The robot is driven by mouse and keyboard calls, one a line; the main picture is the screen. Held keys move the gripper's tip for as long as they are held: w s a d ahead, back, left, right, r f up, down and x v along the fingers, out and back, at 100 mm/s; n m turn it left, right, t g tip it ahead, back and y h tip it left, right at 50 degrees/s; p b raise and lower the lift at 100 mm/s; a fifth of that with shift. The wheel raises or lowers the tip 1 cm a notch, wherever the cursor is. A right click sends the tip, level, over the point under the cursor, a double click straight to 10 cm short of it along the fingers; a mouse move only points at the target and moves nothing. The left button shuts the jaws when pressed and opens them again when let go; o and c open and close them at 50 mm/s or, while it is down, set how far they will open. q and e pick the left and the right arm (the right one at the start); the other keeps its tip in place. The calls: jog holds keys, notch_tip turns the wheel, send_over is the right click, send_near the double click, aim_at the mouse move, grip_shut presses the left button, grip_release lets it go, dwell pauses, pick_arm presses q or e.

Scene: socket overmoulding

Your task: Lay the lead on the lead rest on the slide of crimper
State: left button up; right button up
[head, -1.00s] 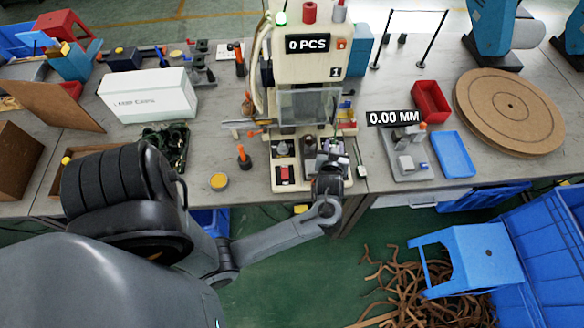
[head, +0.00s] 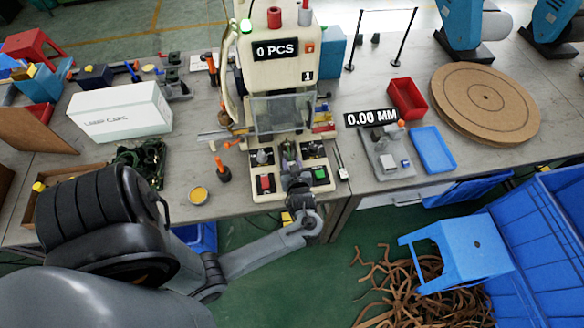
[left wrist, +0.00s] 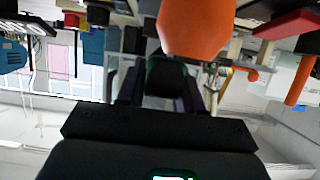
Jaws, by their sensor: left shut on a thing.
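The crimper (head: 280,45) is the cream machine with the "0 PCS" display, in the middle of the table. My left gripper (head: 290,160) is low at its front, between the red button and the green button. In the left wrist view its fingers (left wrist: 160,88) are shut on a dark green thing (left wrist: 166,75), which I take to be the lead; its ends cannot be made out. The slide and lead rest cannot be made out behind the gripper. A large orange shape (left wrist: 195,25) stands close in front of the fingers. My right gripper is not in view.
A dark green coiled bundle (head: 140,158) lies left of the crimper. An orange-topped tool (head: 221,170) and a yellow round tin (head: 198,195) stand nearer. A gauge stand (head: 388,160), a blue tray (head: 433,150) and a red bin (head: 407,98) are to the right.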

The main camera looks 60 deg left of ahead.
pick_arm(q)
jog(key=shift+f, duration=0.95)
jog(key=shift+f, duration=0.15)
jog(key=o, duration=1)
jog(key=shift+o, duration=0.2)
